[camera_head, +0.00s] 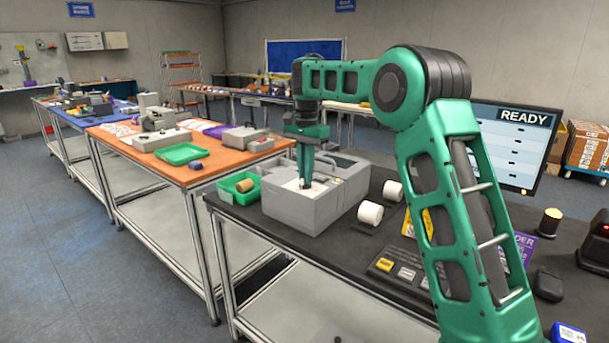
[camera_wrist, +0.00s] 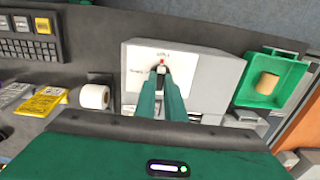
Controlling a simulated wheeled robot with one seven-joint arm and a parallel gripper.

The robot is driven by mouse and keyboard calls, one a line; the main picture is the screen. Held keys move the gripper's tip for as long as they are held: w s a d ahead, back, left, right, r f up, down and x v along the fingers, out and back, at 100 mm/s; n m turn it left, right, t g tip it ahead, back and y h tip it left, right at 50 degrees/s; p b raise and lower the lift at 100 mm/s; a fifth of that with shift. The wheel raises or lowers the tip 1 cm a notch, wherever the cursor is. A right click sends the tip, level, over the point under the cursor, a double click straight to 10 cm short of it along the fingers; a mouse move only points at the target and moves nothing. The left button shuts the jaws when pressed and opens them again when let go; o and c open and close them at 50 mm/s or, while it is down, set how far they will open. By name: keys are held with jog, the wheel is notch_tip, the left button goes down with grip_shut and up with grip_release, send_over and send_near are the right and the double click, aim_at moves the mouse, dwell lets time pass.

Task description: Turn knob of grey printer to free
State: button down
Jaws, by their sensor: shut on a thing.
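The grey printer (camera_head: 340,205) stands on the dark bench in the head view. It also shows in the wrist view (camera_wrist: 205,85), with a white panel on its upper face. My gripper (camera_head: 305,186) reaches down onto that panel from above. In the wrist view my gripper (camera_wrist: 160,70) has its fingertips close together on the knob, shut on it. The knob is mostly hidden between the fingertips. A small red mark (camera_wrist: 162,61) shows just beyond the tips. Small lettering lies around the knob, too small to read surely.
A green tray (camera_head: 240,186) with a tan roll sits left of the printer. White paper rolls (camera_head: 370,213) stand to its right. A screen reading READY (camera_head: 515,140) and a row of labelled keys (camera_head: 405,273) are further right on the bench.

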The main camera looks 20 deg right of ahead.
jog(key=c, duration=1.8)
grip_release()
jog(key=shift+c, duration=0.2)
notch_tip(320, 180, up, 11)
jog(key=shift+w, duration=0.15)
jog(key=shift+f, duration=0.1)
jog(key=s+d+f+n, duration=0.1)
jog(key=s+d+f, duration=0.1)
jog(key=s+d, duration=0.85)
jog(key=s+d+f+n, duration=0.15)
jog(key=s+d, duration=0.55)
jog(key=s, duration=0.7)
jog(key=s+f+n, duration=0.1)
jog(key=s+f, duration=0.7)
jog(key=s, duration=0.5)
jog(key=s+f+n, duration=0.1)
jog(key=s+f, duration=0.6)
jog(key=s, duration=0.6)
jog(key=shift+f, duration=0.35)
